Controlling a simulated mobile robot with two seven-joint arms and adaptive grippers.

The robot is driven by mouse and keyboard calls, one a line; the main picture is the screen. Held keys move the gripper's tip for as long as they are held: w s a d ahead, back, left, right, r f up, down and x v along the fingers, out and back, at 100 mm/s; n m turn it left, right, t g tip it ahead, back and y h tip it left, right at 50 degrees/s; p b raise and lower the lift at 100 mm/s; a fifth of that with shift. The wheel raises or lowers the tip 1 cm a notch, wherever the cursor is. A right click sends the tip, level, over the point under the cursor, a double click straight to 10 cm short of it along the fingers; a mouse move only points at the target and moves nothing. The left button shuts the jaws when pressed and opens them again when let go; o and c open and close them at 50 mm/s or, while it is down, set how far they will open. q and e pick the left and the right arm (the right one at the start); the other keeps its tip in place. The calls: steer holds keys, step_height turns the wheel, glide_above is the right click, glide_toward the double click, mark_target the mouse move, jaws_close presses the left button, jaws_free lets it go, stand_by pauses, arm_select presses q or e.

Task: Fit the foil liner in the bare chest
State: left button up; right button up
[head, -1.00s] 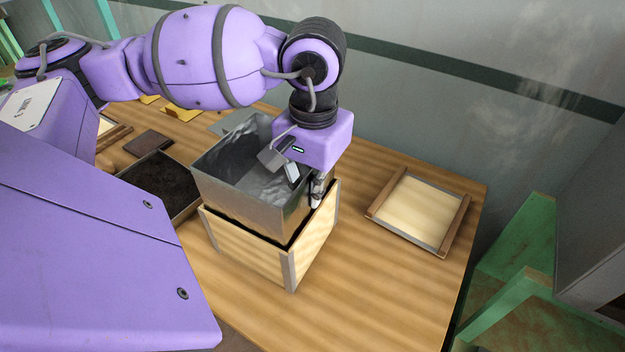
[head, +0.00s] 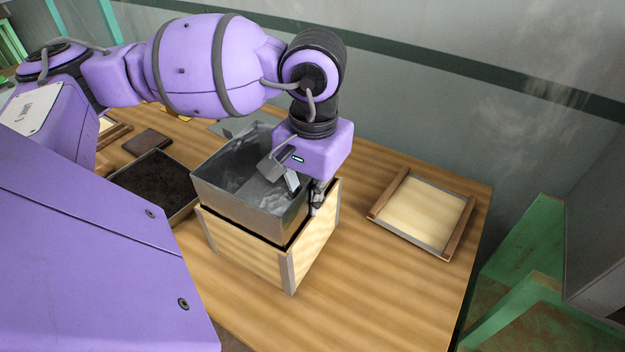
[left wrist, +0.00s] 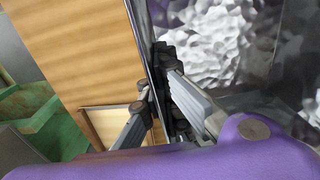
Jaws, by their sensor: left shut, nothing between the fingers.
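The foil liner (head: 240,207), a shiny grey metal box with an open top, sits in the mouth of the pale wooden chest (head: 245,250) with metal corner strips. Much of the liner stands above the chest's rim, and it looks slightly tilted. Its crinkled silvery inside shows in the left wrist view (left wrist: 215,40). My left gripper (head: 318,203) points down at the liner's right wall, close to the chest's rim. In the left wrist view its fingers (left wrist: 156,90) are beside the liner's edge; it is shut with nothing held. My right gripper is not in view.
A shallow framed wooden lid or tray (head: 422,212) lies on the table (head: 385,290) to the right. A dark-filled tray (head: 158,183) and a small brown block (head: 147,142) are at left. The right front of the table is clear. Green supports (head: 525,240) stand beyond its right edge.

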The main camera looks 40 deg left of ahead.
arm_select(q)
steer(key=o, duration=0.5)
steer(key=shift+o, duration=0.2)
step_height(320, 180, up, 12)
steer(key=shift+d, duration=0.15)
steer(key=shift+r, duration=0.1)
stand_by(0.4)
